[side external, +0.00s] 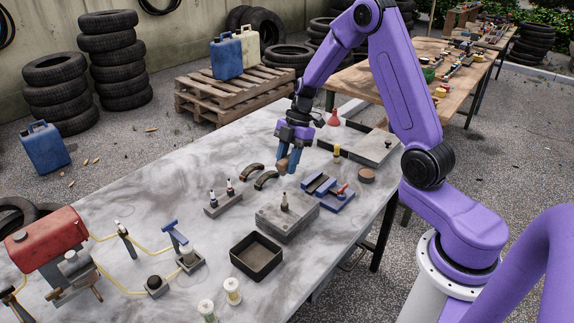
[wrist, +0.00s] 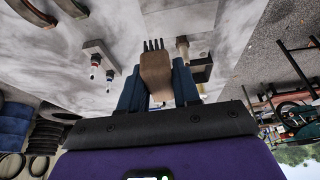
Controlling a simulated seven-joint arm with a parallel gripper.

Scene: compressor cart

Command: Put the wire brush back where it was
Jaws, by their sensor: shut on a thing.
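The wire brush (wrist: 155,68), with a flat brown wooden body and dark bristle tufts at its far end, is held between the blue fingers of my gripper (wrist: 158,90) in the wrist view. In the side external view my gripper (side external: 289,150) is above the marble-look table (side external: 190,150), near its middle. The brush's brown end (side external: 283,163) shows low between the fingers there. It looks a little above the tabletop, though the gap is hard to judge. No empty place for the brush can be made out for certain.
A black open tray (side external: 257,272) sits nearer. The table's back left is clear.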

